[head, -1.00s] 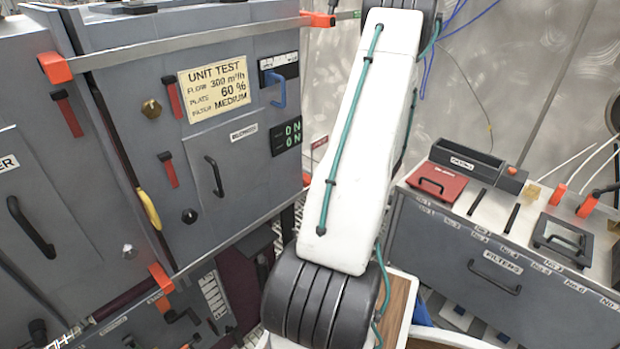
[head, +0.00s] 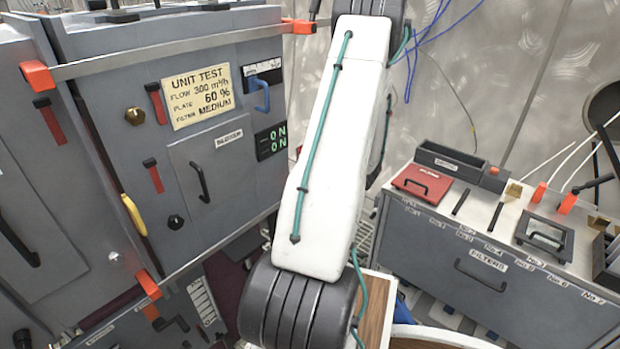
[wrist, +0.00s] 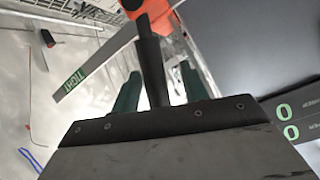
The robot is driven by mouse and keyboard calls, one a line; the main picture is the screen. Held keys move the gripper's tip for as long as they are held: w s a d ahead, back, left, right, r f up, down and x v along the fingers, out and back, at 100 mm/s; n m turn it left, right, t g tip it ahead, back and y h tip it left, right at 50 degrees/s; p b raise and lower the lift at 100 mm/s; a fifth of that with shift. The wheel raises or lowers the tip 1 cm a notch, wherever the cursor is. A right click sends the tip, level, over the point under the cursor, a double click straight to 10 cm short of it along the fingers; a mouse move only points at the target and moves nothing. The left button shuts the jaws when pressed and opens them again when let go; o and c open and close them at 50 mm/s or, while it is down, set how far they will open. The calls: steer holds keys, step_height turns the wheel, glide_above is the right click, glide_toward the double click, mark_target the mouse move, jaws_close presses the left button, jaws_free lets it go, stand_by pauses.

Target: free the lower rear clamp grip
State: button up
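In the wrist view, my gripper (wrist: 158,78) shows two green fingers spread apart. A black lever grip (wrist: 150,65) stands in the gap between them, running up to an orange clamp body (wrist: 145,8). Contact with the fingers cannot be made out. A grey strip marked TIGHT (wrist: 85,75) lies to the left of the grip. In the head view my gripper is hidden behind my white arm link. The grey test unit (head: 220,180) has orange clamps at its upper left (head: 37,75), upper right (head: 299,26) and lower left (head: 148,285); its lower right corner is covered by my arm.
A grey filter case (head: 470,260) with a red-lidded box (head: 422,182) on top stands at the right. A lit green display (head: 271,141) is on the unit's front. Blue cables (head: 428,45) hang at the back wall. Little free room shows between unit and arm.

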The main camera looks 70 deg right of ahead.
steer(key=v, duration=0.7)
steer(key=shift+s, duration=0.35)
steer(key=shift+a+r, duration=0.15)
